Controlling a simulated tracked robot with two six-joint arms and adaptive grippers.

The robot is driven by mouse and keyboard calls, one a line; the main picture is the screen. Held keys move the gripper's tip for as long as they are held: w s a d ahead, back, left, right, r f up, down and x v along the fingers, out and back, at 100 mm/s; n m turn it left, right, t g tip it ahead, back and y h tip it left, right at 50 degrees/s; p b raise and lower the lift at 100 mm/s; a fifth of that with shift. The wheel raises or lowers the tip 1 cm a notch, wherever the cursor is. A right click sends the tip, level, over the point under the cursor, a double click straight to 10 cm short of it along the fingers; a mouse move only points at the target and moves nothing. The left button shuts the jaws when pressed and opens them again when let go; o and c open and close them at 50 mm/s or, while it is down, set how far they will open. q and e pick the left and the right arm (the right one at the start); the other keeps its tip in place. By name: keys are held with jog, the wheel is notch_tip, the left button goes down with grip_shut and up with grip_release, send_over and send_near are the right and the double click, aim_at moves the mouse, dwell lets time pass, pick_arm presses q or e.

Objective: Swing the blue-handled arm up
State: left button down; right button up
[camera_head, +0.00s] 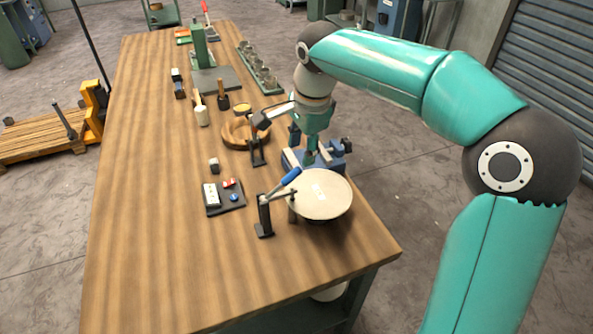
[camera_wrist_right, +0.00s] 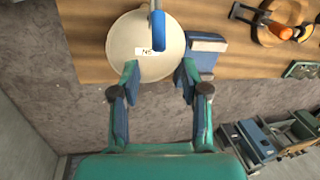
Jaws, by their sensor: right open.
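The blue-handled arm (camera_head: 285,181) is hinged on a dark upright post (camera_head: 264,214) at the front of the table. Its blue handle slants up to the right over the edge of a round cream disc (camera_head: 322,197). In the right wrist view the blue handle (camera_wrist_right: 160,30) lies over the disc (camera_wrist_right: 135,45), which carries a small white label. My right gripper (camera_head: 315,155) is open and empty, just behind the disc. In the right wrist view its fingertips (camera_wrist_right: 158,74) are spread apart at the disc's near edge, clear of the handle. My left gripper is out of view.
A blue vise-like device (camera_head: 297,160) stands behind the disc. A second post (camera_head: 256,150) with an arm stands by a wooden bowl (camera_head: 238,133). The table's left side (camera_head: 140,220) is clear.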

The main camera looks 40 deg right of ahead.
aim_at(298, 167)
jog(key=x, duration=0.8)
jog(key=shift+f, duration=0.2)
grip_shut()
